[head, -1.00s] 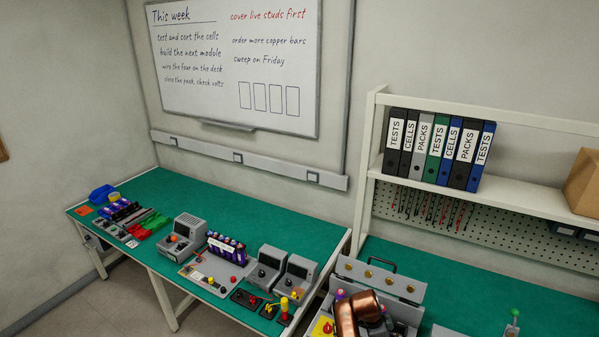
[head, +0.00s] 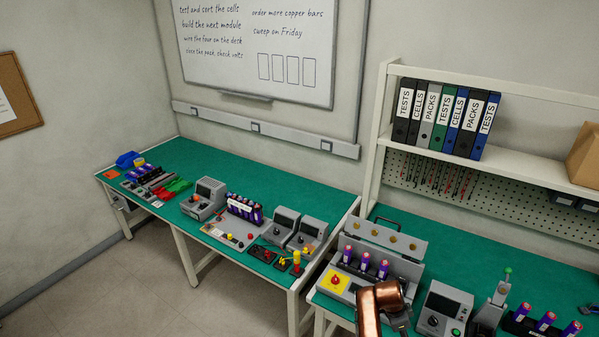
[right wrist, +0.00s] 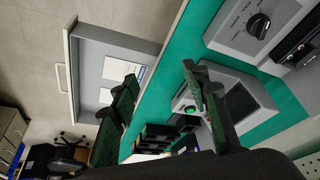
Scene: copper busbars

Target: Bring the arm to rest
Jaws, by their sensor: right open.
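My right gripper (right wrist: 160,76) shows in the right wrist view with its two dark fingers spread apart and nothing between them. It hangs over the edge of a green-topped bench (right wrist: 172,75), near a grey device with a screen (right wrist: 241,104). A copper-coloured arm part, which looks like mine, rises at the bottom of the head view in front of the right bench. It partly covers the grey case there. My left gripper is not in view.
An open grey case (head: 384,236) holds several purple cells, with a yellow panel and red knob (head: 336,281) in front. A grey tester (head: 443,307) stands to its right. Testers and cells crowd the left bench (head: 270,180). A drawer (right wrist: 100,65) shows beside the bench.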

